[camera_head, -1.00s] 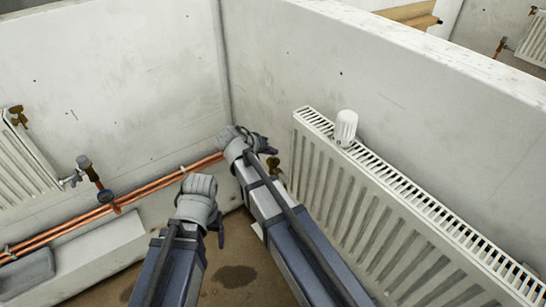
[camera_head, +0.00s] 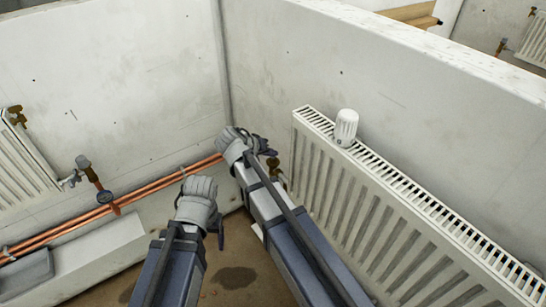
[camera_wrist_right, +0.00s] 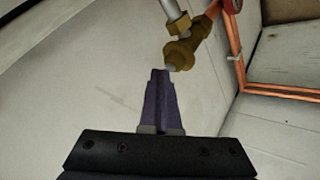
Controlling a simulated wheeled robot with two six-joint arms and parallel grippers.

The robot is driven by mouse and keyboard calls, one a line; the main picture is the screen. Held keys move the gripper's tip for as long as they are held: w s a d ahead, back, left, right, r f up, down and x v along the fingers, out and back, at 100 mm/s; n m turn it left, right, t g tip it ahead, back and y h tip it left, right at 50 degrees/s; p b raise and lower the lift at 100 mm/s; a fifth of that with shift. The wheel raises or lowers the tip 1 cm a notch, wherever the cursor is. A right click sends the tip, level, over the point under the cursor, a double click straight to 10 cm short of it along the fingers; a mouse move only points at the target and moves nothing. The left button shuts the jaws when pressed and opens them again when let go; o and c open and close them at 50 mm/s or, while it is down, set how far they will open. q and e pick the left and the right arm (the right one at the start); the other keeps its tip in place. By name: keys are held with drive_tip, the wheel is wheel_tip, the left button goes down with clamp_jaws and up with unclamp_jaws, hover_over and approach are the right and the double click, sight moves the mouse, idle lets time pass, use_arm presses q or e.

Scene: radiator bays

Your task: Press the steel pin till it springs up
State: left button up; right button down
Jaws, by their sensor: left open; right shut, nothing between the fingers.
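The steel pin (camera_wrist_right: 171,68) is a small pale grey tip at the lower end of a brass valve body (camera_wrist_right: 185,50) in the right wrist view. My right gripper (camera_wrist_right: 161,72) is shut and empty. Its dark purple fingertips are just left of the pin in that view; I cannot tell whether they touch it. In the head view, my right gripper (camera_head: 267,150) is by the radiator's near-left end, and part of the brass valve (camera_head: 273,166) shows below it; the pin is hidden there. My left gripper (camera_head: 216,236) is low, apart from the valve.
A white radiator (camera_head: 390,215) hangs on the right wall, with a white thermostat head (camera_head: 346,126) standing on top. Another radiator (camera_head: 20,170) is at far left. Wall above the pipes is clear.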

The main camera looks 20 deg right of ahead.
use_arm(q)
drive_tip(key=shift+r+p, duration=0.7)
use_arm(e)
drive_tip(key=shift+r, duration=0.75)
use_arm(q)
wheel_tip(320, 180, up, 5)
drive_tip(key=p, duration=0.5)
use_arm(e)
wheel_tip(320, 180, up, 5)
